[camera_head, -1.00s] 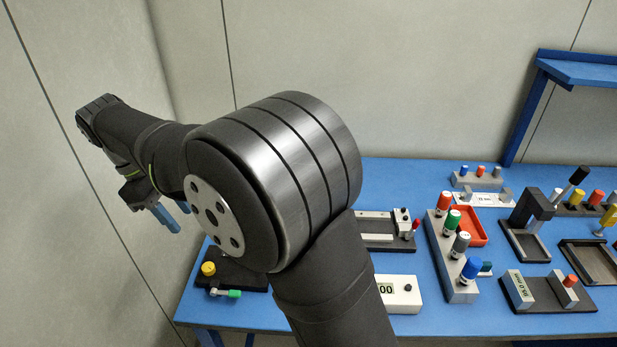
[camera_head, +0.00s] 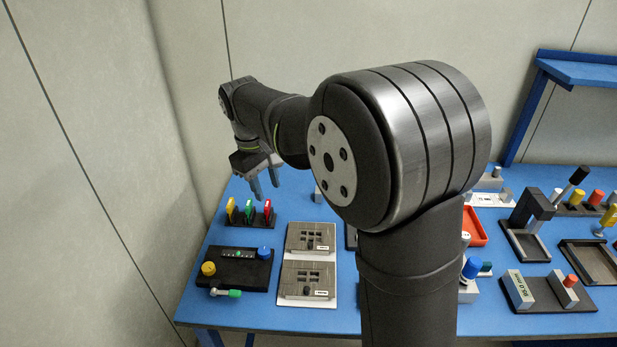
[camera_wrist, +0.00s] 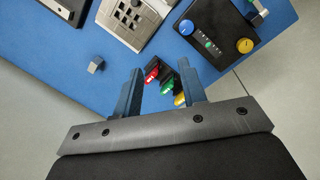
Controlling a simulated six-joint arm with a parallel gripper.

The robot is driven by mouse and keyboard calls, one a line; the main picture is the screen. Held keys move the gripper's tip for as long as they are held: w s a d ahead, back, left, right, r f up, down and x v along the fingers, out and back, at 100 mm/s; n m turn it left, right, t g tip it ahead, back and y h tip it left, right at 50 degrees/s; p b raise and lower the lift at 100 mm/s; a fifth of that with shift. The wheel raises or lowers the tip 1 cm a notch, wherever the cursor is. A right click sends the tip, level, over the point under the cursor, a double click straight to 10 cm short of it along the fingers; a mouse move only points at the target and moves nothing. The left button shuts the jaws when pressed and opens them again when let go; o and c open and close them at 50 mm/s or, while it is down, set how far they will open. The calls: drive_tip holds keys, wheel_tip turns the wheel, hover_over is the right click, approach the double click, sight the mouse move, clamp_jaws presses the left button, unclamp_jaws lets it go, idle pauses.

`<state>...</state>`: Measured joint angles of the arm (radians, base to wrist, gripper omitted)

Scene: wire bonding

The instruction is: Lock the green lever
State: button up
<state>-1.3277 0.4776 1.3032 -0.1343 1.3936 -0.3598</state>
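A green lever (camera_head: 249,210) stands between a yellow lever (camera_head: 231,210) and a red lever (camera_head: 267,208) on a black base (camera_head: 258,221) at the table's left. In the wrist view, the green lever (camera_wrist: 167,87), red lever (camera_wrist: 152,73) and yellow lever (camera_wrist: 179,99) show between my fingers. My gripper (camera_head: 265,190) is open and empty, its two blue fingers pointing down above and behind the lever row. It also shows in the wrist view (camera_wrist: 160,85). The gap between fingers and levers is hard to judge.
A black box (camera_head: 235,272) with yellow and blue knobs and a green-tipped side handle (camera_head: 234,293) lies in front of the levers. Grey fixtures on a white plate (camera_head: 307,303) stand to its right. A small grey block (camera_wrist: 96,65) lies on the blue table.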

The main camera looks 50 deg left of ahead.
drive_tip(key=w+d+m+y, duration=0.1)
drive_tip(key=w+d+m, duration=0.2)
drive_tip(key=w, duration=0.6)
drive_tip(key=shift+d+f, duration=0.35)
drive_tip(key=shift+d, duration=0.1)
drive_tip(key=s+a+r+n+h, duration=0.1)
drive_tip(key=s+a+n, duration=0.2)
drive_tip(key=s, duration=0.7)
drive_tip(key=s+a+r+n+h, duration=0.1)
drive_tip(key=s+a+n, duration=0.2)
drive_tip(key=s, duration=0.8)
drive_tip(key=shift+a+n+t, duration=0.15)
drive_tip(key=shift+n+t, duration=0.15)
drive_tip(key=shift+n, duration=0.1)
drive_tip(key=shift+w+f, duration=0.1)
drive_tip(key=shift+w, duration=0.1)
